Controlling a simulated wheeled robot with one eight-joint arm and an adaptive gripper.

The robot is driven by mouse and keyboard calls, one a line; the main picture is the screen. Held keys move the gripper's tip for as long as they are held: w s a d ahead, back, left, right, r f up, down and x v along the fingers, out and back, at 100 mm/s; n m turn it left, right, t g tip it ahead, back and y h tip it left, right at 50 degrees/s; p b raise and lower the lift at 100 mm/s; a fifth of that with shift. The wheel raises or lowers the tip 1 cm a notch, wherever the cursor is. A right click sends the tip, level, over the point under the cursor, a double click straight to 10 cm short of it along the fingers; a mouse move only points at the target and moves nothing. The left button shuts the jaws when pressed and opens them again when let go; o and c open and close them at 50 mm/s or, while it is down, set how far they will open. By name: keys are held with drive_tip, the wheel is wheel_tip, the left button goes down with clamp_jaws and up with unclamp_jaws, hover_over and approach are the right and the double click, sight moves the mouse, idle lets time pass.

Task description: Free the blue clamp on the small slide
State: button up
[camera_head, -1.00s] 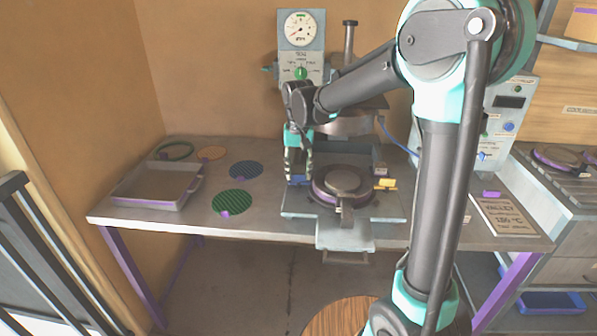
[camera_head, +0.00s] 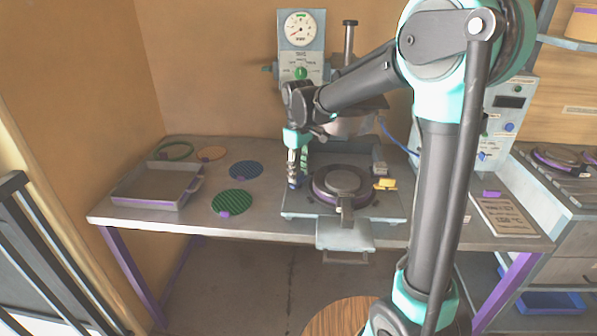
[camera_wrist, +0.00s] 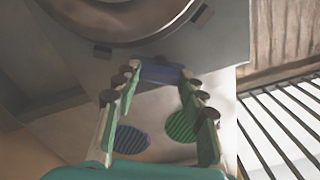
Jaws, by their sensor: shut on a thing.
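The blue clamp (camera_head: 295,185) is at the left edge of the grey slide plate (camera_head: 300,212), left of the round dark mould (camera_head: 340,183). In the wrist view the blue clamp (camera_wrist: 160,71) lies across the gap between my fingertips, by the plate's edge (camera_wrist: 215,55). My gripper (camera_head: 293,178) points down from above and is shut on the blue clamp; it also shows in the wrist view (camera_wrist: 160,76). The fingers hide part of the clamp, and I cannot tell whether it still grips the slide.
A yellow clamp (camera_head: 385,184) sits right of the mould. The press with its gauge (camera_head: 301,29) stands behind. A green disc (camera_head: 235,202), a blue disc (camera_head: 246,170) and a tray (camera_head: 150,203) lie to the left. A control box (camera_head: 508,120) stands at right.

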sight(299, 174)
drive_tip(key=n, duration=0.6)
idle(0.7)
drive_tip(key=o, duration=0.9)
wheel_tip(299, 174, up, 12)
idle(0.4)
